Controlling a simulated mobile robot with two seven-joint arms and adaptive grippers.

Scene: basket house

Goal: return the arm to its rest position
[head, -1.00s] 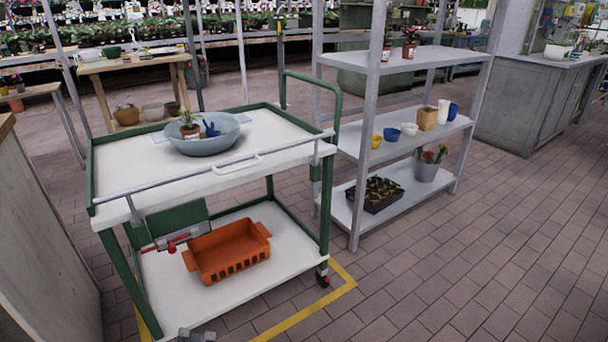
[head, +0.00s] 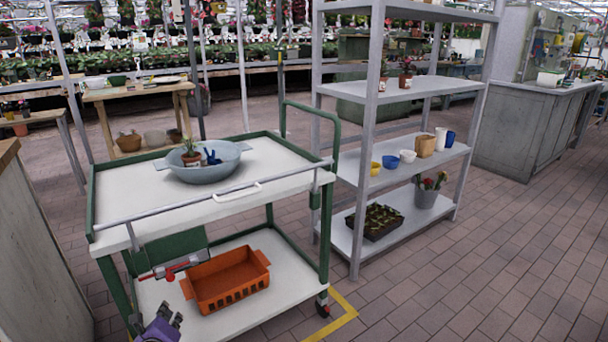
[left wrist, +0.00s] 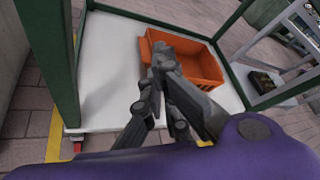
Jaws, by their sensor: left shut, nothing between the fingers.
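My left gripper (head: 170,324) shows at the bottom of the head view, in front of the cart's lower shelf. It is shut and empty. In the left wrist view its dark fingers (left wrist: 160,75) are together, with the orange basket (left wrist: 190,62) beyond them. In the head view the orange basket (head: 228,283) sits on the lower shelf, apart from the gripper, and looks empty. My right gripper is in neither view.
The green-framed cart (head: 120,205) carries a blue-grey basin (head: 208,172) with a potted plant on its top. A grey shelf rack (head: 352,228) stands right of it. A wooden panel (head: 40,260) is at the left. Open brick floor (head: 470,270) lies at the right.

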